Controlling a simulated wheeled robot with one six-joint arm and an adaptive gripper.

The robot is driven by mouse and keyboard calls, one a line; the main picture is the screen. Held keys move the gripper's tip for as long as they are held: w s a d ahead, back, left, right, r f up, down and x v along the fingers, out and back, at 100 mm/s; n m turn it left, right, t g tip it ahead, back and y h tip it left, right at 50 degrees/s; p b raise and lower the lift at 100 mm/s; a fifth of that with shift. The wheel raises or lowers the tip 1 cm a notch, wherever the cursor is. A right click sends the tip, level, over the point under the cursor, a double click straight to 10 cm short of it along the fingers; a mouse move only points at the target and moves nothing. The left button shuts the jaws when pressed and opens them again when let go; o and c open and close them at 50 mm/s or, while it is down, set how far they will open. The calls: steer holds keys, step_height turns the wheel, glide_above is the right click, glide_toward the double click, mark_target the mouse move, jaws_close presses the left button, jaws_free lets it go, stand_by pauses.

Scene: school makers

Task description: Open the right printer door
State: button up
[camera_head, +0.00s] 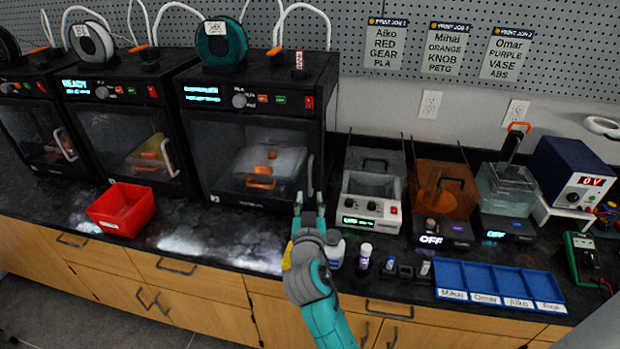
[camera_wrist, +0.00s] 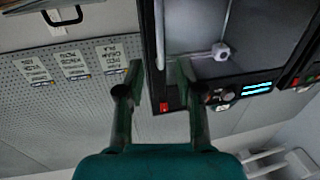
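The right printer (camera_head: 262,105) is a black box on the counter with a lit panel, and its clear front door (camera_head: 225,150) looks shut. A pale upright door handle (camera_head: 311,175) is at the door's right edge. Orange pieces show behind the door. My gripper (camera_head: 309,198) is just in front of and below the handle, with its two fingers apart. In the wrist view, which is upside down, my gripper (camera_wrist: 158,75) is open and empty, with the printer's dark side edge (camera_wrist: 150,40) between the fingers. I cannot tell whether a finger touches the handle.
Two more printers (camera_head: 130,100) stand to the left, with a red bin (camera_head: 122,210) in front. A grey-lidded machine (camera_head: 372,190) stands close on the right. Small bottles (camera_head: 365,254) and a blue tray (camera_head: 498,283) lie near the front edge.

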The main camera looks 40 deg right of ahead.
mark_target(310, 179)
steer(key=x, duration=0.9)
steer(key=shift+w+d, duration=0.2)
steer(key=shift+w, duration=0.05)
steer(key=shift+c, duration=0.2)
jaws_close()
